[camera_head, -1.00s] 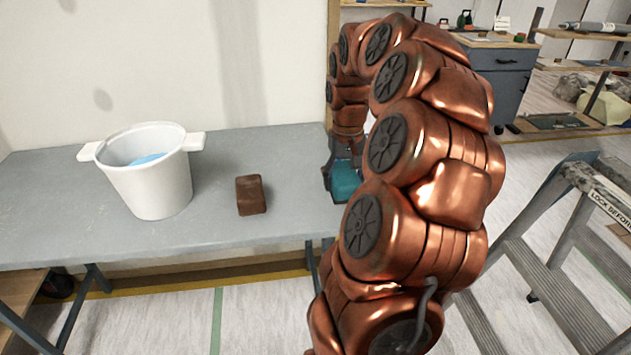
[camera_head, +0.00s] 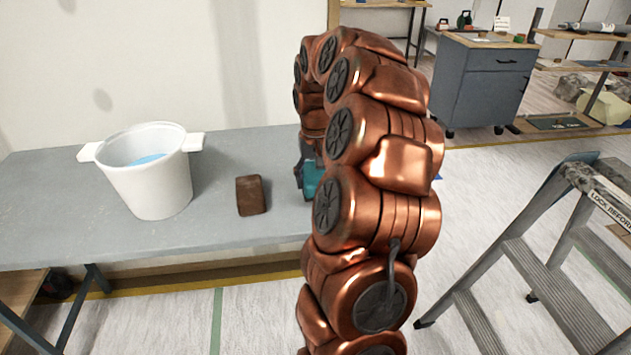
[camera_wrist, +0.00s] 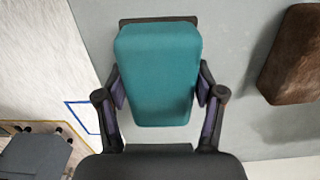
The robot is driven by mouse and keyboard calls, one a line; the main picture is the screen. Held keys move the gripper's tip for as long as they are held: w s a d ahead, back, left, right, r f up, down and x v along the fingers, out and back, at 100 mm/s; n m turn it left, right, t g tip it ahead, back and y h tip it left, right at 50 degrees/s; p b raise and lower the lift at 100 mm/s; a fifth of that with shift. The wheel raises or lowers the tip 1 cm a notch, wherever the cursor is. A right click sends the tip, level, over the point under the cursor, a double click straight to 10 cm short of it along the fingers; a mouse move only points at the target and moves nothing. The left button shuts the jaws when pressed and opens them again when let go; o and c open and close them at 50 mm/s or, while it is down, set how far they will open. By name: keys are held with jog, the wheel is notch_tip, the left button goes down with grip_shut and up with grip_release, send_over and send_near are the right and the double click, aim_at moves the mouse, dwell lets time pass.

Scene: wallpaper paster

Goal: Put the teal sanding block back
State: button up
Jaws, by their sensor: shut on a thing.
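The teal sanding block (camera_wrist: 158,75) is between the two fingers of my gripper (camera_wrist: 160,92) in the wrist view, gripped on both sides. In the head view the teal block (camera_head: 313,180) shows only in part at the right end of the grey table (camera_head: 90,235), with my arm covering the rest. My gripper (camera_head: 306,172) is mostly hidden there too. I cannot tell whether the block touches the tabletop. A brown block (camera_head: 251,195) lies on the table just left of my gripper; it also shows in the wrist view (camera_wrist: 297,58) at the right.
A white bucket (camera_head: 150,185) with blue inside stands on the table at the left. A metal stepladder (camera_head: 540,270) stands on the floor at the right. A grey cabinet (camera_head: 487,85) stands at the back right. The tabletop between bucket and brown block is clear.

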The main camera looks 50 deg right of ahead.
jog(key=shift+f, duration=0.45)
jog(key=shift+f, duration=0.25)
jog(key=o, duration=1.2)
jog(key=shift+c, duration=0.2)
jog(key=shift+r, duration=0.1)
